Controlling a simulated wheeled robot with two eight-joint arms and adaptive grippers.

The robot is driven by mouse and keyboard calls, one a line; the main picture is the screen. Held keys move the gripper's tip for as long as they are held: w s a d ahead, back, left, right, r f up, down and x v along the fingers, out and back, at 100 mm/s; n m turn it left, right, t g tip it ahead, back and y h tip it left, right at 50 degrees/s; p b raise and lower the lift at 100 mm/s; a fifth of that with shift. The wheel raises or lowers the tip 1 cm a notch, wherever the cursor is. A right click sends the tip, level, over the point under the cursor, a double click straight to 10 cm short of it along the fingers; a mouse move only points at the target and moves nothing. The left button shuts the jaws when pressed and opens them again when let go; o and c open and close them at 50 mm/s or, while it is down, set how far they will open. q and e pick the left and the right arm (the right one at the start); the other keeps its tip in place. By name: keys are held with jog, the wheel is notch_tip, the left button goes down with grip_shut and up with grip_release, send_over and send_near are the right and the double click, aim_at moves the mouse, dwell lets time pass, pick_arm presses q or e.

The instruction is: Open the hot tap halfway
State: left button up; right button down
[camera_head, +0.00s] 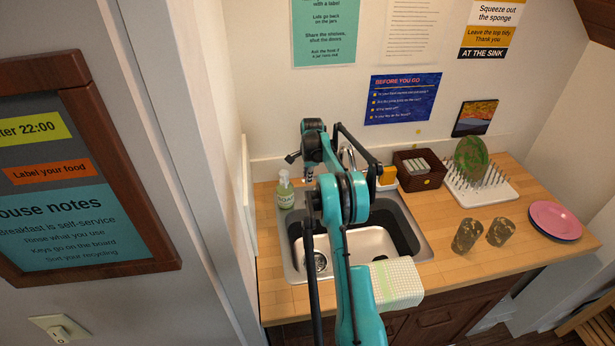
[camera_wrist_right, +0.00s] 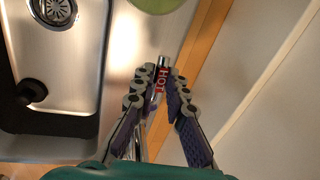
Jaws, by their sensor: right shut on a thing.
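The hot tap's lever (camera_wrist_right: 162,80), a chrome bar with a red HOT label, lies between the fingers of my right gripper (camera_wrist_right: 161,74) in the right wrist view. That gripper is shut on the lever. In the head view my right arm reaches over the sink (camera_head: 433,245) to the tap area behind it and hides most of the hot tap. Part of the chrome spout (camera_head: 347,156) shows beside the arm. My left gripper is not in view.
A green soap bottle (camera_head: 285,192) stands left of the arm, close to the tap. A checked cloth (camera_head: 397,284) hangs over the sink's front.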

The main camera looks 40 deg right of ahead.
jog(key=shift+s+n+y+b, duration=0.3)
jog(key=shift+s+n, duration=0.3)
jog(key=shift+n, duration=0.65)
jog(key=shift+s+n+y+b, duration=0.2)
jog(key=shift+s+n, duration=0.35)
jog(key=shift+n, duration=0.75)
jog(key=shift+s+n+y+b, duration=0.2)
jog(key=shift+s+n+b, duration=0.3)
jog(key=shift+n, duration=0.75)
jog(key=shift+s+d, duration=0.1)
jog(key=shift+s, duration=0.05)
jog(key=c, duration=1.5)
grip_release()
jog(key=shift+c, duration=0.2)
jog(key=shift+r, duration=0.1)
notch_tip(320, 180, up, 12)
jog(key=s, duration=0.2)
jog(key=shift+s+d, duration=0.15)
jog(key=shift+d, duration=0.15)
jog(key=shift+f, duration=0.2)
